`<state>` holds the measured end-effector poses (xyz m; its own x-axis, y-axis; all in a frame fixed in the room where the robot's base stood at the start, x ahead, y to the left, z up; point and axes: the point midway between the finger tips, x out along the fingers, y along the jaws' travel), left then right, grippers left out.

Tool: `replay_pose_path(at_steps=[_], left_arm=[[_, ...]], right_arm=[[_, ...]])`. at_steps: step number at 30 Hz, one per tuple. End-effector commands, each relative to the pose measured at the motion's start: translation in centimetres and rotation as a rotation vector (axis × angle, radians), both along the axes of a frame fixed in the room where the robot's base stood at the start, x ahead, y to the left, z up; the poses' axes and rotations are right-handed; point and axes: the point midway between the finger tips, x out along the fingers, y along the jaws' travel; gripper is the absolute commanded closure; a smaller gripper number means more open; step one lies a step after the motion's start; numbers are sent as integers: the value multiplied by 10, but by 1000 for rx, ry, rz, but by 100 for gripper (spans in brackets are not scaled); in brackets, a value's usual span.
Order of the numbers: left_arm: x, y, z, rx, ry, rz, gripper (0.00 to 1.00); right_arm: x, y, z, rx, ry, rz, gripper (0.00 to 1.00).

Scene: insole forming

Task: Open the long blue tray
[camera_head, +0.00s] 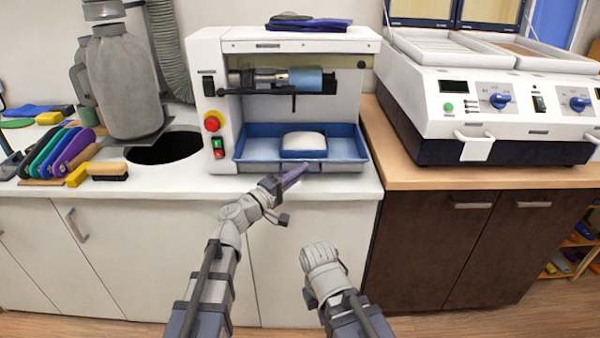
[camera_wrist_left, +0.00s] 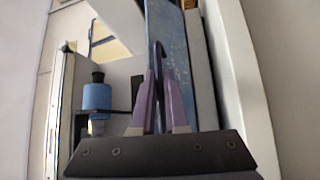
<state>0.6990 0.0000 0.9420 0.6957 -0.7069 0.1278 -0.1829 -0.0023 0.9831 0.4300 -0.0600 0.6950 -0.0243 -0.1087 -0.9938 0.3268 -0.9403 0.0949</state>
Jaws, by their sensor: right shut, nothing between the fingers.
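The long blue tray (camera_head: 345,150) sits in the lower opening of the white machine, with a pale rounded block (camera_head: 303,141) on a blue base inside it. My left gripper (camera_head: 304,168) is at the tray's front edge, with its purple fingers reaching up to it. In the left wrist view the fingers (camera_wrist_left: 160,100) lie close on both sides of a thin dark-blue handle (camera_wrist_left: 158,50) and look shut on it. My right gripper (camera_head: 320,256) is low in front of the cabinets, apart from the tray. It is shut and empty, its fingers hard to make out.
The white machine (camera_head: 290,47) has a red stop knob on its left post. To the right stands a white heating unit (camera_head: 490,95) on a wooden top. Coloured insoles (camera_head: 60,150) and a brush (camera_head: 107,171) lie at the left, beside a dark round hole (camera_head: 165,148).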

Motion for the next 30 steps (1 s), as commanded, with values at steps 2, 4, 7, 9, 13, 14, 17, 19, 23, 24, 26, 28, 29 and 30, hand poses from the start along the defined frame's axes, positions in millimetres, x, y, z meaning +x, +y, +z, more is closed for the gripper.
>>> replay_pose_path(at_steps=[2,4,7,9,13,14,17,19,23,24,26,28,29,30], left_arm=[[0,0,0,0,0,0,98],[0,0,0,0,0,0,100],[0,0,0,0,0,0,100],[0,0,0,0,0,0,100],[0,0,0,0,0,0,100],[0,0,0,0,0,0,100],[0,0,0,0,0,0,100],[0,0,0,0,0,0,100],[0,0,0,1,0,0,100],[0,0,0,1,0,0,100],[0,0,0,1,0,0,100],[0,0,0,1,0,0,100],[0,0,0,1,0,0,100],[0,0,0,1,0,0,100]], right_arm=[[0,0,0,0,0,0,100],[0,0,0,0,0,0,100],[0,0,0,0,0,0,100],[0,0,0,0,0,0,100],[0,0,0,0,0,0,100],[0,0,0,0,0,0,100],[0,0,0,0,0,0,100],[0,0,0,0,0,0,100],[0,0,0,0,0,0,100],[0,0,0,0,0,0,100],[0,0,0,0,0,0,100],[0,0,0,0,0,0,100],[0,0,0,0,0,0,100],[0,0,0,0,0,0,100]])
